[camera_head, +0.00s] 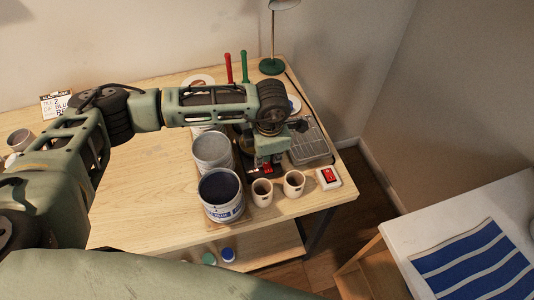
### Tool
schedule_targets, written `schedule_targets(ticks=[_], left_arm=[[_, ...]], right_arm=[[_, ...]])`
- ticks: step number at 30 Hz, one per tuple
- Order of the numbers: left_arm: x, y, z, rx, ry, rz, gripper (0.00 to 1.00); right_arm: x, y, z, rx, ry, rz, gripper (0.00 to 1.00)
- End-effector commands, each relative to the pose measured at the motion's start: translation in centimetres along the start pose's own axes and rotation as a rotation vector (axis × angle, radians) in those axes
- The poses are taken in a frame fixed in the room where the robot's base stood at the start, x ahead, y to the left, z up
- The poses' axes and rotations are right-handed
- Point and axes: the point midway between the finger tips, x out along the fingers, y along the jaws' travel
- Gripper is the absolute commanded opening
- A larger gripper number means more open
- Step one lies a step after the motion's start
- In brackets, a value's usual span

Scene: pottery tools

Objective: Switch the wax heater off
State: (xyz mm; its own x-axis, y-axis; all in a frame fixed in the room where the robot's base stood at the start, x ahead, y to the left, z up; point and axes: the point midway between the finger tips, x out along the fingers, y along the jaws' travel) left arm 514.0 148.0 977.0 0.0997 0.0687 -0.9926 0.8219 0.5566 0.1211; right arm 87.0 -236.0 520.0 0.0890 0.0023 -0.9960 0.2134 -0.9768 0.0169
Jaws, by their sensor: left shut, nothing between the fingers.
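My left gripper (268,163) reaches down over the right part of the wooden table, fingers shut and empty. Just below its fingertips is a dark item with a small red part (267,169); whether they touch I cannot tell. The gripper and arm hide most of what lies behind, so I cannot make out the wax heater's body clearly. A white box with a red rocker switch (328,176) sits at the table's front right corner, to the right of the gripper. The rocker's position is too small to read. My right gripper is not in view.
Two small cups (293,184) stand in front of the gripper, beside a dark-filled glaze bucket (221,194) and a grey one (211,150). A metal rack tray (310,145) lies behind the switch box. A green lamp (271,66) stands at the back. The table's left middle is clear.

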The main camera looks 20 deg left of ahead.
Motion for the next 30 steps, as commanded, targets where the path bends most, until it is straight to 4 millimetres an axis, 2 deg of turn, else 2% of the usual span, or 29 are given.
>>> schedule_targets(ticks=[4,15,17,22,24,30], left_arm=[[0.9,0.0,0.0,0.000,0.000,0.000,0.00],[1.2,0.0,0.0,0.000,-0.001,0.000,0.00],[1.4,0.0,0.0,0.000,-0.001,0.000,0.00],[2.6,0.1,0.0,0.000,-0.001,-0.002,0.00],[1.8,0.2,0.0,0.001,-0.001,-0.004,0.00],[1.9,0.1,0.0,0.001,0.001,-0.005,0.00]], right_arm=[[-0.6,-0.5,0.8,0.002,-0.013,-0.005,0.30],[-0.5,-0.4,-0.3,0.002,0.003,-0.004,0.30],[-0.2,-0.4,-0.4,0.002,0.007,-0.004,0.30],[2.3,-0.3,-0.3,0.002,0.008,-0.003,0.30],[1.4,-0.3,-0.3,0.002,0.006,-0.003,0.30],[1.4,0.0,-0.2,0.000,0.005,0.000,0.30]])
